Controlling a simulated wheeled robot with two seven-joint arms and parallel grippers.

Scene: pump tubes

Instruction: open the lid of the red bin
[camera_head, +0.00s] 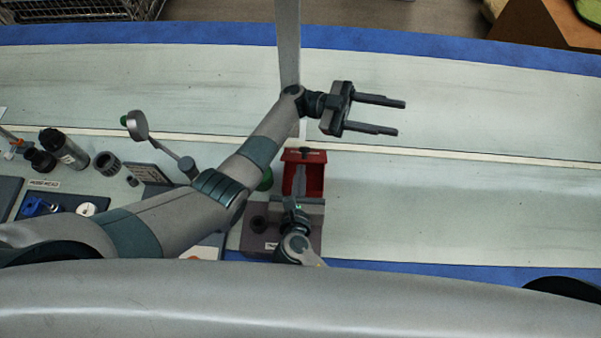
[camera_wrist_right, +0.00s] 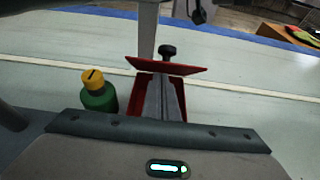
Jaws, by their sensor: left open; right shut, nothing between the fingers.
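The red bin (camera_head: 317,182) stands on the table just right of my left forearm in the head view; it also shows in the right wrist view (camera_wrist_right: 136,106). Its lid (camera_wrist_right: 145,65) is raised and tilted, with a dark knob (camera_wrist_right: 168,51) beyond it; in the head view the lid (camera_head: 314,156) lies at the bin's far end. My right gripper (camera_head: 300,172) is shut and empty, its fingers reaching over the bin's interior to the lid's underside. Contact with the lid is not clear. My left gripper (camera_head: 402,118) is open and empty, well beyond the bin to the right.
A green bottle with a yellow cap (camera_wrist_right: 98,92) stands left of the bin. A grey post (camera_head: 288,45) rises behind it. Dark bottles (camera_head: 64,148), a round-headed stand (camera_head: 137,126) and a blue part (camera_head: 38,207) fill the left side. The table at right is clear.

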